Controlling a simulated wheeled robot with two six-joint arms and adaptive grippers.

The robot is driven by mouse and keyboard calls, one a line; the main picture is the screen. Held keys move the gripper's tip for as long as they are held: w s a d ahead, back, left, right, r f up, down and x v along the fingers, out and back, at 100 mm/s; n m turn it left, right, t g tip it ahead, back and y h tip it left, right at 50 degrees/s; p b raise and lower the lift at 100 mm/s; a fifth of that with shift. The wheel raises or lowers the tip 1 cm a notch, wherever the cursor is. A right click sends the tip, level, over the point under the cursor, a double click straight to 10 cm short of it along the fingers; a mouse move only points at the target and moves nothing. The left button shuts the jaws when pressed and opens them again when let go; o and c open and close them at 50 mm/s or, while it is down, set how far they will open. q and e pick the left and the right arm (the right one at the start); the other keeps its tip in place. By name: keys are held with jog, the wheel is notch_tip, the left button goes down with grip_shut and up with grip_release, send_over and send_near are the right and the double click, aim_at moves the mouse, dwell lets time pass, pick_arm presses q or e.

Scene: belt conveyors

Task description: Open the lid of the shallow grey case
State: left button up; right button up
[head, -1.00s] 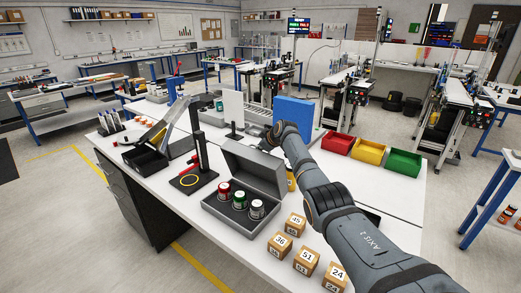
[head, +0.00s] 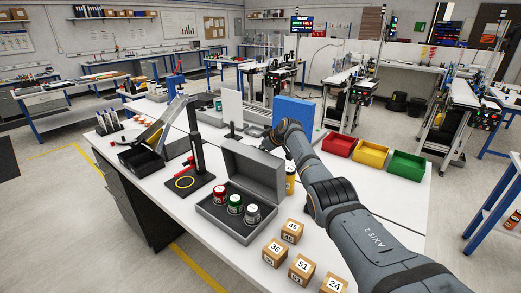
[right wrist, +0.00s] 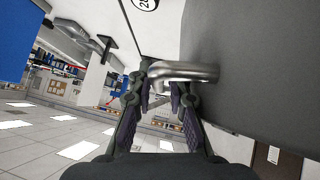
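The shallow grey case (head: 218,218) stands on the white table with its lid (head: 262,172) raised steeply above the hinge side. My left gripper is not in view.
Several numbered cardboard cubes (head: 302,268) stand in front of the case. Red, yellow and green bins (head: 406,165) line the right side. A blue panel (head: 294,112) stands behind.

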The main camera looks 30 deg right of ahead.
jog(key=shift+r, duration=0.1)
jog(key=shift+s+d+r, duration=0.1)
jog(key=shift+s+r, duration=0.1)
jog(key=v, duration=1.1)
jog(key=shift+s, duration=0.15)
